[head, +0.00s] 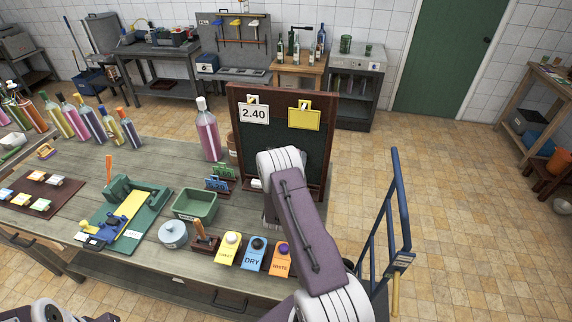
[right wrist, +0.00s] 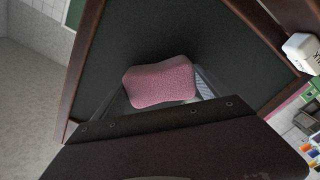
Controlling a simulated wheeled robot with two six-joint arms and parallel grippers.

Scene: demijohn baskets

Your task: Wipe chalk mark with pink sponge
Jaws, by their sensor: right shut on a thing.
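The pink sponge (right wrist: 158,80) is between the fingers of my right gripper (right wrist: 160,93) in the right wrist view, held in front of the dark board face. I cannot tell whether it touches the board. The framed chalkboard (head: 318,139) stands upright on the table in the head view; its dark surface also shows in the right wrist view (right wrist: 130,42). My right arm covers the lower middle of the board and hides the sponge in the head view. I see no clear chalk mark; it may be hidden. My left gripper is not in view.
A white price card (head: 254,113) and a yellow card (head: 303,117) hang on the board. A pink bottle (head: 208,135) stands left of it. A green tray (head: 195,205), a grey lidded pot (head: 173,234) and coloured tags (head: 254,253) crowd the table near my arm.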

